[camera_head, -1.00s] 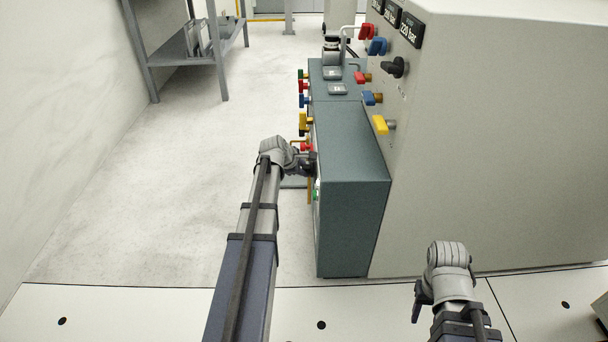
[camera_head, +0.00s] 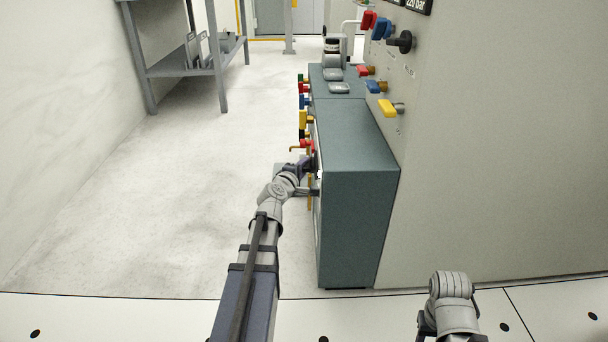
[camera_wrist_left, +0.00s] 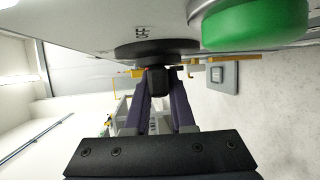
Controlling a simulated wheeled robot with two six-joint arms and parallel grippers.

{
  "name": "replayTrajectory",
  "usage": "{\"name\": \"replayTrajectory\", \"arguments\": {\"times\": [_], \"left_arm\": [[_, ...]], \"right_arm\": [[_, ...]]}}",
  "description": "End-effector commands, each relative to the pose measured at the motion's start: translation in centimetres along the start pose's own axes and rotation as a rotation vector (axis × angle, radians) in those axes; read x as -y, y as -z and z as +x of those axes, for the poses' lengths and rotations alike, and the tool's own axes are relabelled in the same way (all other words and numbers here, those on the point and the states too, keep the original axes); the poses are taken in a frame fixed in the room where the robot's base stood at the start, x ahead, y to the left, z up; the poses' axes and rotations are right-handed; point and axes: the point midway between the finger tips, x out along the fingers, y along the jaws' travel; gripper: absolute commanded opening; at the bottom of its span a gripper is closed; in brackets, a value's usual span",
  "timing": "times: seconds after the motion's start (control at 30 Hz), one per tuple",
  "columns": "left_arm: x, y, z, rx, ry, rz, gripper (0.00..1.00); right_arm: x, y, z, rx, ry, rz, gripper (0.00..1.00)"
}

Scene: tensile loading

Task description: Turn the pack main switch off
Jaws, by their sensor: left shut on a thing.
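The black rotary switch (camera_wrist_left: 158,80) shows in the left wrist view, with a dark round base (camera_wrist_left: 157,48) on a pale panel face. My left gripper (camera_wrist_left: 160,98) is shut on its handle, with one dark purple finger on each side. In the head view my left gripper (camera_head: 306,170) is at the left side of the teal cabinet (camera_head: 358,220), where the switch is mostly hidden. My right arm (camera_head: 452,300) is at the bottom right, away from the cabinet; its fingers do not show clearly enough to judge.
A large green button (camera_wrist_left: 255,22) is close beside the switch. Coloured valve handles (camera_head: 303,118) stick out along the cabinet's left side. A tall grey panel (camera_head: 510,150) with more handles stands at the right. The floor (camera_head: 180,200) at left is clear.

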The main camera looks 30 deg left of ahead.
Motion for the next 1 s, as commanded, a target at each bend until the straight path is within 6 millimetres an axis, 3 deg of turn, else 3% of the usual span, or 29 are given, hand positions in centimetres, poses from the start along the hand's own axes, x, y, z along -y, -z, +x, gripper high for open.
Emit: {"name": "replayTrajectory", "arguments": {"times": [0.23, 0.83, 0.87, 1.0], "left_arm": [[0.3, -0.1, -0.1, 0.003, -0.056, 0.025, 0.0], [0.0, -0.1, -0.1, 0.003, -0.077, 0.035, 0.0], [0.0, -0.1, -0.1, 0.003, -0.077, 0.034, 0.25], [0.0, -0.1, 0.0, 0.003, -0.077, 0.034, 0.4]], "right_arm": [[0.1, 0.1, 1.5, 0.0, 0.0, 0.0, 0.5], [0.2, 0.1, 1.7, 0.0, 0.0, 0.0, 0.5], [0.2, 0.1, 1.7, 0.0, 0.0, 0.0, 0.5], [0.2, 0.1, 1.7, 0.0, 0.0, 0.0, 0.5]]}}
